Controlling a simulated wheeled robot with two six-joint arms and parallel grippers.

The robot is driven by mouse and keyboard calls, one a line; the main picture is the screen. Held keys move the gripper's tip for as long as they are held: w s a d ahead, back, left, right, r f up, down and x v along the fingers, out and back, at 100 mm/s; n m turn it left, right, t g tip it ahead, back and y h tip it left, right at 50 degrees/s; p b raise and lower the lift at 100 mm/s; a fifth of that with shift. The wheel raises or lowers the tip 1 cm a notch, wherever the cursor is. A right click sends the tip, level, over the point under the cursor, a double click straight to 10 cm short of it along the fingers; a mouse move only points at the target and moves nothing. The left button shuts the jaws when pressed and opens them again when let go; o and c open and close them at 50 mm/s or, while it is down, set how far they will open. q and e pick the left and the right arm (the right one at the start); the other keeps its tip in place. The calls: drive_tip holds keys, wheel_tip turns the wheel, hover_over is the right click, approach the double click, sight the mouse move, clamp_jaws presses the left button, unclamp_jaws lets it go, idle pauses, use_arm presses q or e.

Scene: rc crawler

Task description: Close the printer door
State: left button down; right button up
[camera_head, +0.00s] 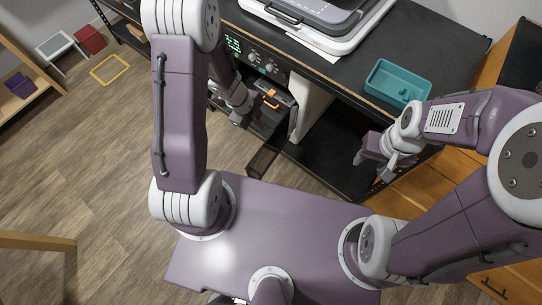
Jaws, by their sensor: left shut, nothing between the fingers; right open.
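A dark printer-like unit with a green display and knobs (252,55) sits under the black worktop, left of centre. Its front looks open, showing a dark interior with an orange part (270,97). A dark framed panel (263,160), which looks like the lowered door, juts out below it. My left gripper (238,120) is shut and empty, in front of the opening at its left side. Whether it touches the door is unclear. My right gripper (370,162) is open and empty over the dark lower shelf, well right of the unit.
A white and grey machine (325,25) and a teal tray (397,84) stand on the black worktop (440,40). A white panel (310,105) stands right of the unit. Wooden drawers (440,190) are at right. A yellow frame (110,70) lies on the open floor at left.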

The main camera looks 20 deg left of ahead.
sight(253, 160)
use_arm(q)
drive_tip(key=shift+s+a+f+g+b, duration=0.2)
drive_tip(key=shift+s+f+g+b, duration=0.55)
drive_tip(key=shift+f, duration=2)
drive_tip(key=shift+s+a+f+g+b, duration=0.2)
drive_tip(key=shift+s+f+b, duration=1.1)
drive_tip(key=shift+f, duration=1.5)
drive_tip(key=shift+s+a+f+g+b, duration=0.15)
drive_tip(key=shift+s+f+g+b, duration=0.4)
drive_tip(key=shift+s+f, duration=1.5)
use_arm(e)
drive_tip(key=shift+d+f, duration=0.2)
drive_tip(key=shift+f, duration=0.65)
drive_tip(key=shift+d+f, duration=0.25)
drive_tip(key=shift+f, duration=0.6)
drive_tip(key=shift+d+f, duration=0.2)
drive_tip(key=shift+f, duration=0.65)
use_arm(q)
drive_tip(key=shift+w+f, duration=0.65)
drive_tip(key=shift+w, duration=0.1)
